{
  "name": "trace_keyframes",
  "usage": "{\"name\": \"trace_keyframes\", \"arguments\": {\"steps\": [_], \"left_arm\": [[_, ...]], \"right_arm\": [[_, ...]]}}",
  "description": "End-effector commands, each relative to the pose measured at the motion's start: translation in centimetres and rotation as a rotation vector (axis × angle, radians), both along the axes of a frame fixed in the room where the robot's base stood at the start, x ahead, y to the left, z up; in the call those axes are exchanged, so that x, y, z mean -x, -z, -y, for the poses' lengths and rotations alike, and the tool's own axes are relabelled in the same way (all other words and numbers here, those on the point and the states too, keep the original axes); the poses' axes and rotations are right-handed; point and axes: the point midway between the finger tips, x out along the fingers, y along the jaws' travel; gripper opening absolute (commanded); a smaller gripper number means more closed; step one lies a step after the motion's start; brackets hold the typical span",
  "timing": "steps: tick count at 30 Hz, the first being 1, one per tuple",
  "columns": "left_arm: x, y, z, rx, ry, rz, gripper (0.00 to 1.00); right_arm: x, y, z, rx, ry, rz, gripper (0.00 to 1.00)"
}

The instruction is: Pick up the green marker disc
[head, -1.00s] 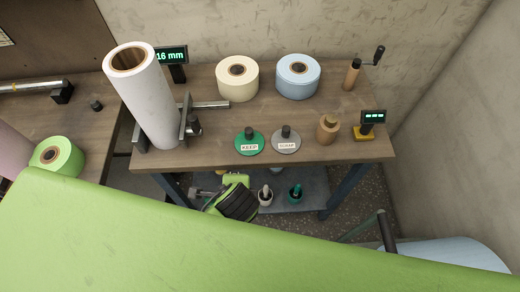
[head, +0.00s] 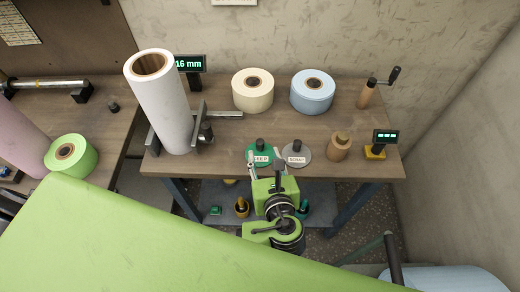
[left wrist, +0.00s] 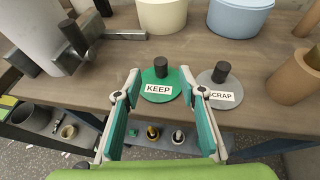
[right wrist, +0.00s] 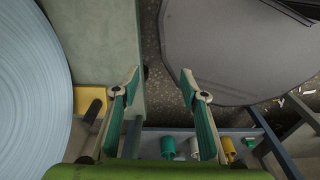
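The green marker disc (head: 261,154) lies near the front edge of the workbench, with a black knob on top and a "KEEP" label. It also shows in the left wrist view (left wrist: 160,85), ahead of and between the fingertips. My left gripper (head: 275,163) is open and empty at the bench's front edge, close to the disc, and partly hides it in the head view. The grey marker disc (head: 297,154), labelled "SCRAP", lies just right of the green one. My right gripper (right wrist: 158,80) is open and empty, away from the bench top.
A tan cylinder (head: 339,146) stands right of the grey disc. A tall white roll (head: 163,105) leans at the bench's left. A cream roll (head: 253,90) and a blue roll (head: 312,91) sit at the back. A large green surface (head: 130,235) fills the lower foreground.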

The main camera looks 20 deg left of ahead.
Motion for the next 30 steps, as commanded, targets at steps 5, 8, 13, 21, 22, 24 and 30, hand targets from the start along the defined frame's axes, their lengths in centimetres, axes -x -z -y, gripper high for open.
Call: {"name": "trace_keyframes", "arguments": {"steps": [5,8,13,21,22,24,30], "left_arm": [[-2.4,1.0,-1.2,0.000,-0.001,0.000,0.37],[-2.9,1.3,-1.5,0.003,-0.002,0.000,0.37],[-4.1,1.9,-2.2,0.000,-0.002,0.000,0.37],[-6.9,3.6,-3.5,0.003,-0.001,-0.002,0.37],[-7.0,3.7,-3.6,0.004,-0.001,-0.001,0.37],[-7.1,3.8,-3.6,0.005,-0.001,-0.002,0.37],[-7.1,3.8,-3.6,0.005,-0.001,-0.002,0.27]], "right_arm": [[0.1,-0.3,0.1,0.001,0.001,-0.002,0.40],[0.1,-0.3,0.1,0.001,0.002,-0.002,0.40],[0.2,-0.8,0.1,0.001,0.002,-0.003,0.40],[0.3,-1.5,0.1,0.002,0.002,-0.005,0.40],[0.3,-1.5,0.1,0.002,0.002,-0.005,0.40],[0.3,-1.5,0.1,0.002,0.002,-0.005,0.40],[0.3,-1.4,0.1,0.002,0.002,-0.005,0.40]]}}
